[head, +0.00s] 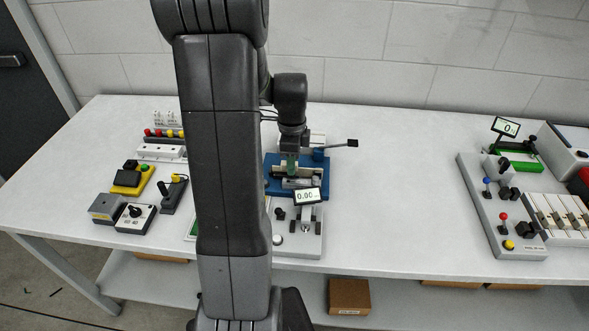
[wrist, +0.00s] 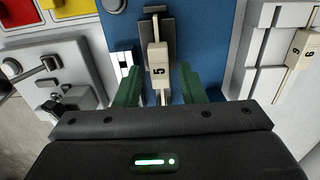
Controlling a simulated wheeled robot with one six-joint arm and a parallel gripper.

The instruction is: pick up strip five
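Strip five, with a beige block marked 5 (wrist: 158,62), lies on a grey fixture on a blue base (wrist: 195,30) in the wrist view. My gripper (wrist: 158,85) has its two green fingers apart, one on each side of the strip, with gaps visible on both sides. In the head view my gripper (head: 291,163) points down over the blue base (head: 325,188); strip five is not clear there, as my gripper and arm cover much of that spot. Whether the fingertips are at the strip's height cannot be told.
A device with a 0.00 display (head: 308,196) stands in front of the blue base. A handle (head: 352,143) sticks out on its right. Switch boxes (head: 136,217) stand at left, a lever panel (head: 497,215) at right.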

